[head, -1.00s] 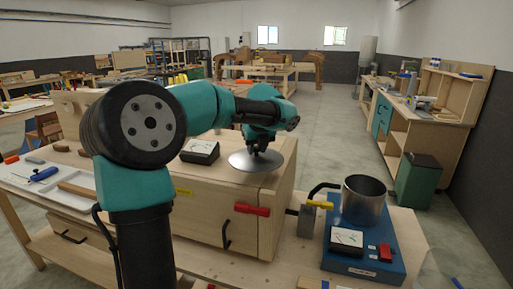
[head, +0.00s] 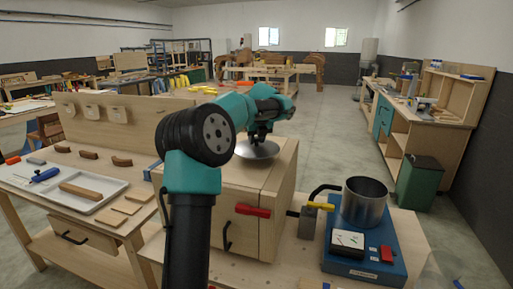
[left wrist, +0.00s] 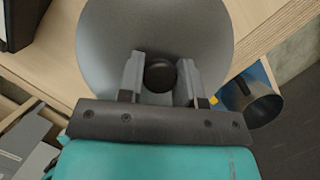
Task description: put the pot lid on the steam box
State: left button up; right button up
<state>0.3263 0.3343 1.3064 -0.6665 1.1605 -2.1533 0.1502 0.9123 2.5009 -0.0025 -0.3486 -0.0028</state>
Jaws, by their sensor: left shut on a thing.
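The pot lid is a round grey metal disc (head: 258,150) with a dark knob (left wrist: 160,75). My left gripper (head: 258,137) is shut on the knob, with a finger on each side of it in the left wrist view. The lid is over the far part of the top of the pale wooden steam box (head: 236,215); I cannot tell whether it touches the box. The box has a red-handled valve on its front. My left arm hides part of the box top. My right gripper is not in view.
An open metal pot (head: 364,202) stands on a blue unit (head: 350,258) with a meter, right of the box. A yellow-handled valve (head: 320,205) is between them. A white tray (head: 92,190) and wooden pieces lie on the left bench.

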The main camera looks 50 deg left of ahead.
aim_at(257, 142)
pick_arm(q)
jog(key=shift+f, duration=1.75)
jog(key=shift+f, duration=0.1)
jog(key=o, duration=1)
jog(key=shift+o, duration=0.2)
jog(key=v, duration=1.2)
